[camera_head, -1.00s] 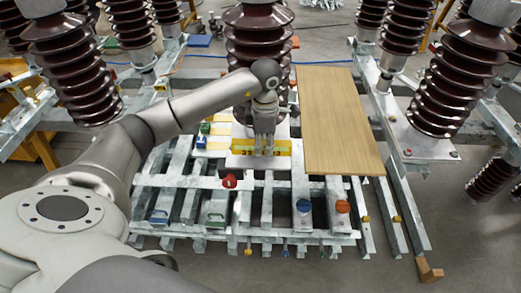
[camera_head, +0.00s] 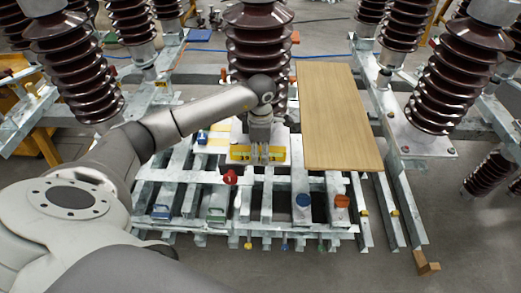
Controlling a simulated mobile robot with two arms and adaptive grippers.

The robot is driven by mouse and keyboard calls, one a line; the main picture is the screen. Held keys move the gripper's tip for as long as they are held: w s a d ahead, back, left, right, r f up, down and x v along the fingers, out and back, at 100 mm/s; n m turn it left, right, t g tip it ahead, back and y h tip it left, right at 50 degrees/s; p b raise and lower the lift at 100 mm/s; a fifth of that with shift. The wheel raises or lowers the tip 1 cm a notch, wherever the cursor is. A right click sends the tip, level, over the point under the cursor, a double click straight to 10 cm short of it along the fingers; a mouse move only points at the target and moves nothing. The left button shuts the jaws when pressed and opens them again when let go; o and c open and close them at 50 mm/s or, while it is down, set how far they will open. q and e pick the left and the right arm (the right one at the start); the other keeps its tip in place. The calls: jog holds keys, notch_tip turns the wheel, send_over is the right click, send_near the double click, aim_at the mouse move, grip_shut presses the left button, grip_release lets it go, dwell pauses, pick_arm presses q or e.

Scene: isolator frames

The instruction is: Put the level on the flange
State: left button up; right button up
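My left gripper (camera_head: 262,155) points down in front of the central brown insulator (camera_head: 262,40). Its fingers overlap a yellow piece (camera_head: 240,153) that shows on both sides of them. This may be the level, but it is too small to be sure. Whether the fingers touch or hold it cannot be told. The metal base of the central insulator, where a flange would be, is mostly hidden behind my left wrist. My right gripper is not in view.
A wooden board (camera_head: 335,115) lies on the steel frame right of the gripper. Red (camera_head: 230,177), blue (camera_head: 303,200) and orange (camera_head: 342,201) items sit in front. A right-hand insulator (camera_head: 445,85) stands on a bare plate.

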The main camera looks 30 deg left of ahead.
pick_arm(q)
jog(key=shift+r, duration=0.2)
jog(key=shift+w+r, duration=0.1)
jog(key=shift+r, duration=0.2)
notch_tip(320, 180, up, 11)
jog(key=b, duration=0.3)
jog(key=shift+r, duration=0.15)
